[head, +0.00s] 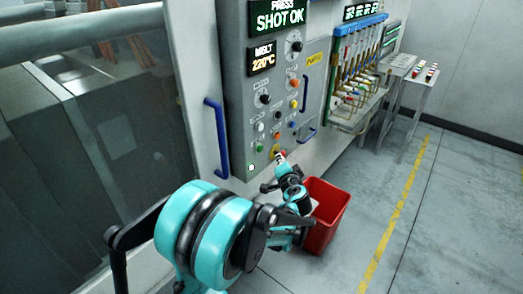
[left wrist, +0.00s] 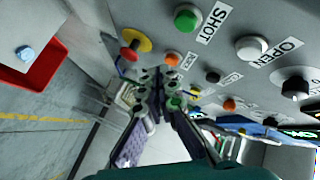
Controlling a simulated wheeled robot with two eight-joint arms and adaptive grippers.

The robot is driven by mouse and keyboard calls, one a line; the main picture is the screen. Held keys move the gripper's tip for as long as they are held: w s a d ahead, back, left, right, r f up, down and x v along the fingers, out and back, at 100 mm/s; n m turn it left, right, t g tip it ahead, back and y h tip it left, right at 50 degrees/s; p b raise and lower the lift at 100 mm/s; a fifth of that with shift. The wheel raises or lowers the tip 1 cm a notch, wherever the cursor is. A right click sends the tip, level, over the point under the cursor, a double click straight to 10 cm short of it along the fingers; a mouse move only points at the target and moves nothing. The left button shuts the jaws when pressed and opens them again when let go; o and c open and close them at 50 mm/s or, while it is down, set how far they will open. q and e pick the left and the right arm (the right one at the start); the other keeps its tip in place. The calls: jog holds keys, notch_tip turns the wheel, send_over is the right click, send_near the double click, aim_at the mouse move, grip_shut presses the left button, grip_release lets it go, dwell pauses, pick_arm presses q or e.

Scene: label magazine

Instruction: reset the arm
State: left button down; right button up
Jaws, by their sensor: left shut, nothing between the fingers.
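My left gripper (head: 284,164) is at the lower edge of a grey control panel (head: 238,105) in the head view, at the end of my teal arm. In the left wrist view my left gripper (left wrist: 158,88) has its fingers together with nothing held. A red mushroom button on a yellow collar (left wrist: 135,43) shows beyond the fingertips, up and to the left. A green button (left wrist: 187,17) labelled SHOT and a white button (left wrist: 251,47) labelled OPEN are to its right. I cannot tell whether the fingers touch the panel. My right gripper is not in view.
A red bin (head: 329,218) stands on the floor beside my left gripper. Blue handles (head: 216,138) stick out from the machine front. A manifold with hoses (head: 358,62) and a small button stand (head: 424,78) are further back. The floor right of the bin is clear.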

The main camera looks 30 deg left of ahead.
pick_arm(q)
jog(key=s+d+f+n+g+h, duration=0.1)
jog(key=s+d+f+g+h, duration=0.1)
jog(key=s+d+h, duration=0.3)
jog(key=s+d+f+n+g+h, duration=0.2)
jog(key=s+d+h, duration=0.3)
jog(key=s+d, duration=0.9)
jog(key=s+f, duration=0.1)
jog(key=s, duration=0.7)
jog(key=shift+s+d+g, duration=0.25)
jog(key=shift+s+g, duration=0.05)
jog(key=shift+s, duration=0.1)
jog(key=shift+a+r, duration=0.1)
